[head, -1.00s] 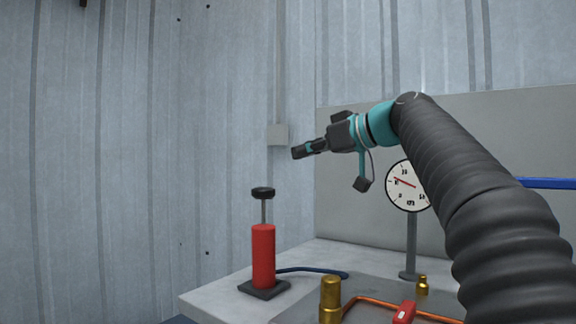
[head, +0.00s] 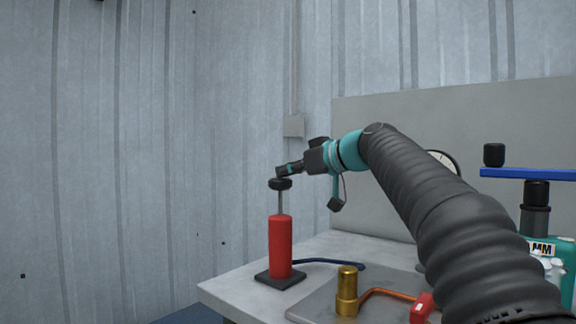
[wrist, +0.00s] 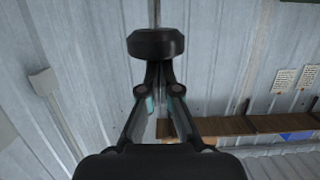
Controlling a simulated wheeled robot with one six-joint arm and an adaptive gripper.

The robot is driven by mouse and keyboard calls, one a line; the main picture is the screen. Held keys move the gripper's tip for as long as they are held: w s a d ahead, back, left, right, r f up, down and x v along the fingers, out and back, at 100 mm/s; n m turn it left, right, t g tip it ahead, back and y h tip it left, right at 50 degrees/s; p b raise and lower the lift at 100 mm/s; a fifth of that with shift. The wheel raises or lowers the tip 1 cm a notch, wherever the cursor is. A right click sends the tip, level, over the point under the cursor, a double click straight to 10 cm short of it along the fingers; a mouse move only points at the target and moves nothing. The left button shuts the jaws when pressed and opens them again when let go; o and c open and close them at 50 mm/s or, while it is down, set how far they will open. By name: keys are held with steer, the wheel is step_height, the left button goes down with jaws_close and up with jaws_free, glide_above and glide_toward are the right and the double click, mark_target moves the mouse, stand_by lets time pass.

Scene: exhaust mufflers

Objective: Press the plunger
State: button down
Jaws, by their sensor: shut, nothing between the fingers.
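The plunger is a black round knob (head: 280,184) on a thin grey rod (head: 281,203) that stands up from a red cylinder (head: 280,245). The cylinder is upright on a dark square base (head: 280,278) at the table's left corner. My gripper (head: 281,171) is shut and empty, tilted slightly down to the left, with its tips right at the top of the knob. In the wrist view the black knob (wrist: 155,43) sits right beyond the closed fingertips (wrist: 158,72). I cannot tell whether they touch. The rod still shows between knob and cylinder.
A dark blue hose (head: 330,263) runs from the cylinder across the table (head: 235,290). A brass fitting (head: 347,290) with an orange pipe (head: 390,293) stands to the right. The dial gauge (head: 445,160) is mostly behind my arm. A blue bar (head: 530,174) is at the right.

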stand_by(0.3)
step_height(320, 180, down, 6)
steer(key=b, duration=0.6)
steer(key=shift+r, duration=0.1)
steer(key=r+p, duration=0.2)
steer(key=r, duration=0.1)
steer(key=r+p, duration=0.1)
steer(key=shift+s+d+r+p, duration=0.15)
steer(key=shift+d+r+p, duration=0.1)
steer(key=shift+r+p, duration=0.1)
steer(key=b+v, duration=0.1)
steer(key=v, duration=0.8)
steer(key=shift+s+d, duration=0.15)
steer(key=shift+s, duration=0.05)
